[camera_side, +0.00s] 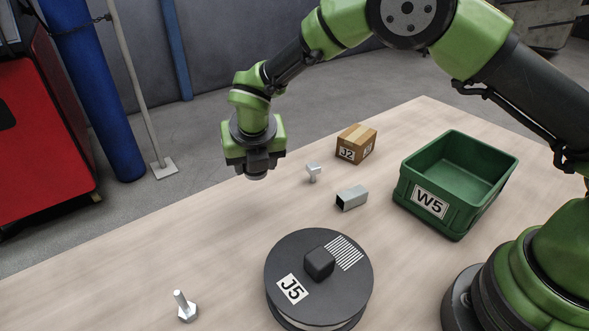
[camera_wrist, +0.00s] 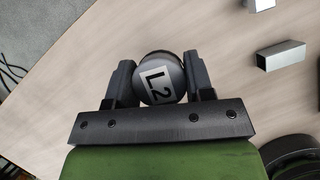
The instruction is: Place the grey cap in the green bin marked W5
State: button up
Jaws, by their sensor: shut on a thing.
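The grey cap (camera_wrist: 163,78) is round with a white L2 label and sits between my two dark fingers in the wrist view. My gripper (camera_side: 257,172) is shut on it and holds it above the left part of the table. In the side view only the lower rim of the cap (camera_side: 256,177) shows under the fingers. The green bin (camera_side: 408,203) with a W5 label stands on the right of the table, well to the right of my gripper. It is open at the top, and the inside I can see is empty.
A cardboard box (camera_side: 357,143) marked J2, a small metal bracket (camera_side: 313,172) and a square metal tube (camera_side: 351,198) lie between gripper and bin. A dark round container (camera_side: 345,285) marked J5 stands in front. A bolt (camera_side: 185,309) stands at front left.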

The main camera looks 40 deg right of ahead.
jog(key=r, duration=0.7)
jog(key=shift+d+r, duration=0.35)
jog(key=s+d+m+g+h, duration=0.1)
jog(key=d+m+h, duration=0.1)
jog(key=d+m, duration=0.65)
jog(key=m+g+y, duration=0.1)
jog(key=m+g, duration=0.6)
jog(key=m, duration=0.9)
send_over(454, 181)
jog(key=s+a, duration=0.1)
jog(key=a, duration=0.4)
jog(key=f, duration=1.5)
jog(key=shift+s+d+f, duration=0.1)
jog(key=shift+d, duration=0.15)
jog(key=shift+f, duration=0.15)
jog(key=o, duration=1)
